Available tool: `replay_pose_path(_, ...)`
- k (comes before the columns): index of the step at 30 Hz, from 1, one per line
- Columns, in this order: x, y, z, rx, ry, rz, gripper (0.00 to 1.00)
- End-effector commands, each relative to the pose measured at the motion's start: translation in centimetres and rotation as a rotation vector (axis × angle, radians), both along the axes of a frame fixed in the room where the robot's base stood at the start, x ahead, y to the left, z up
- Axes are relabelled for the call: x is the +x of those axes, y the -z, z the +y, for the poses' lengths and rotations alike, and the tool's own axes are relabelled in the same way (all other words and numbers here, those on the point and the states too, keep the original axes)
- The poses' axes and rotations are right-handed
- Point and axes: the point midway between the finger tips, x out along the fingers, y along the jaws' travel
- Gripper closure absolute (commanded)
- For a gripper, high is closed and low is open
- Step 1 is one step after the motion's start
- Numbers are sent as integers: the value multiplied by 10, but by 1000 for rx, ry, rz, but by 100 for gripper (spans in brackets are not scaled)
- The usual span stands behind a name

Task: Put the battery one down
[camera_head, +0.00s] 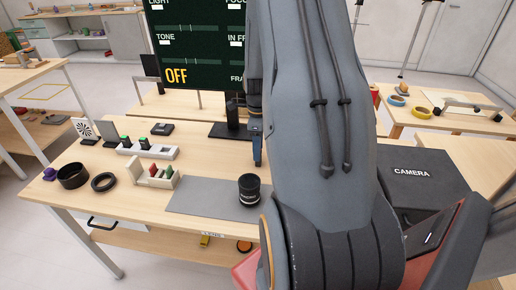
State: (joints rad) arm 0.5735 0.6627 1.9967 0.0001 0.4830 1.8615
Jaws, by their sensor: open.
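My gripper (257,158) shows only in part, pointing down beside my large grey arm over the wooden table; I see one dark finger and nothing held at it. The rest of the gripper is hidden behind the arm. Two small dark blocks with green tops, which look like batteries, stand at a white strip on the table's left: the left block (126,142) and the right block (144,143). I cannot tell which battery the task means. The white strip (163,152) lies left of my gripper.
A white holder (155,178) with red and green pieces, a black ring (103,182) and a black cup (73,176) are at left. A screen (200,60) rises behind.

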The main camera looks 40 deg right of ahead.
Motion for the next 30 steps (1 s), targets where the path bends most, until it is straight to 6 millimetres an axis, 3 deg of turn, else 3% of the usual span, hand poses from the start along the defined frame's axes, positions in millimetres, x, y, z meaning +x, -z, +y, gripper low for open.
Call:
replay_pose_path(5, 2, -17, -1, -2, 0, -3, 58)
replay_pose_path(21, 1, -105, 0, -2, 0, -3, 58)
replay_pose_path(30, 1, -121, 1, -2, -8, -1, 58)
